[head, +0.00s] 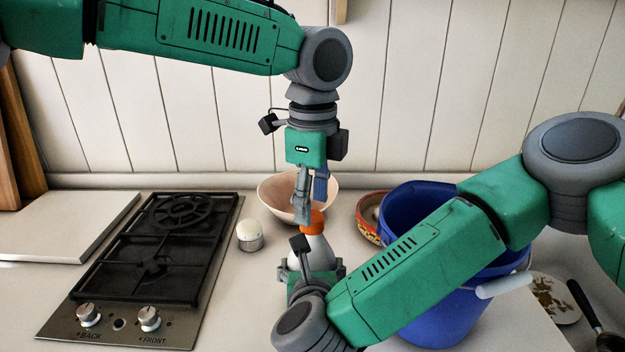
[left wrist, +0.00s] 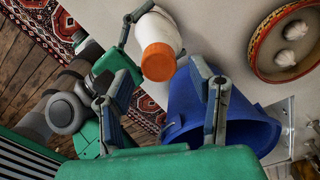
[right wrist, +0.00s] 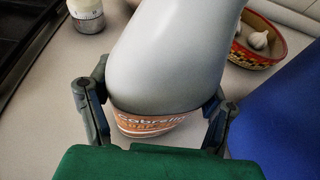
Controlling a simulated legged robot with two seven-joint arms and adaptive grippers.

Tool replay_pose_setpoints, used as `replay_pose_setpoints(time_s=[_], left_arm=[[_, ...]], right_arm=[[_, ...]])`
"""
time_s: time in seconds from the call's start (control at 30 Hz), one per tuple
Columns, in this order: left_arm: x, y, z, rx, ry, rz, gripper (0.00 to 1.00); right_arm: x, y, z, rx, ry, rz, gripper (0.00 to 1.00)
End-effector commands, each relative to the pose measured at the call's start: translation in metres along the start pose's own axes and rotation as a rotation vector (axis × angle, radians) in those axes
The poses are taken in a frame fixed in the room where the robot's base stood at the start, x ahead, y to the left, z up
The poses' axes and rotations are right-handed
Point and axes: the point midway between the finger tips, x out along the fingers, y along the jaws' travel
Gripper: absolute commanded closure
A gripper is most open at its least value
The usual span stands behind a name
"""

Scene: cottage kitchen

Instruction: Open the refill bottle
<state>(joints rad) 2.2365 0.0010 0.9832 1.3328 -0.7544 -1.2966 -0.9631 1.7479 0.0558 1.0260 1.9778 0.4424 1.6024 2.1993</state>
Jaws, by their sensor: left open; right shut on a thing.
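The refill bottle (head: 318,254) is pale grey-white with an orange cap (head: 313,222) and stands upright on the counter. In the right wrist view the bottle (right wrist: 172,60) shows an orange label low down. My right gripper (right wrist: 158,112) is shut around the bottle's lower body. My left gripper (head: 312,198) points down just above the cap, its fingers apart and empty. In the left wrist view the cap (left wrist: 158,62) lies beyond the open fingers of my left gripper (left wrist: 165,105), not between them. The head view does not settle whether a fingertip touches the cap.
A blue bucket (head: 440,318) stands close to the right of the bottle, partly behind my right arm. A pink bowl (head: 272,195) is behind. A patterned dish (head: 366,222) holds garlic. A small white-topped timer (head: 250,236) and a gas hob (head: 150,262) are to the left.

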Motion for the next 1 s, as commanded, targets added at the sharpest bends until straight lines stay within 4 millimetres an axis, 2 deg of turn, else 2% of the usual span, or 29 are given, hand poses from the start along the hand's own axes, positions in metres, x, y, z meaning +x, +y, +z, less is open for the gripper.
replay_pose_setpoints(time_s=[0.1, 0.23, 0.57, 0.6, 0.67, 0.7, 0.73, 1.0], left_arm=[[0.017, 0.001, 0.0, 0.001, 0.001, 0.002, 0.5], [0.028, 0.001, 0.0, -0.001, 0.001, 0.002, 0.5], [0.032, 0.0, 0.0, -0.001, 0.0, 0.0, 0.5], [0.032, 0.0, 0.0, -0.001, 0.0, 0.0, 0.57], [0.032, 0.0, 0.0, -0.001, 0.0, 0.0, 0.79], [0.032, 0.0, 0.0, -0.001, 0.0, 0.0, 0.93], [0.032, 0.0, 0.0, -0.001, 0.0, 0.0, 1.0], [0.032, 0.0, -0.001, -0.059, -0.001, -0.001, 1.0]], right_arm=[[0.0, 0.0, 0.0, 0.0, 0.0, 0.0, 1.0], [0.0, 0.0, 0.0, 0.0, 0.0, 0.0, 1.0], [0.0, 0.0, 0.0, 0.0, 0.0, 0.0, 1.0], [0.0, 0.0, 0.0, 0.0, 0.0, 0.0, 1.0], [0.0, 0.0, 0.0, 0.0, 0.0, 0.0, 1.0], [0.0, 0.0, 0.0, 0.0, 0.0, 0.0, 1.0], [0.0, 0.0, 0.0, 0.0, 0.0, 0.0, 1.0], [0.0, 0.0, 0.0, -0.001, 0.0, 0.0, 1.0]])
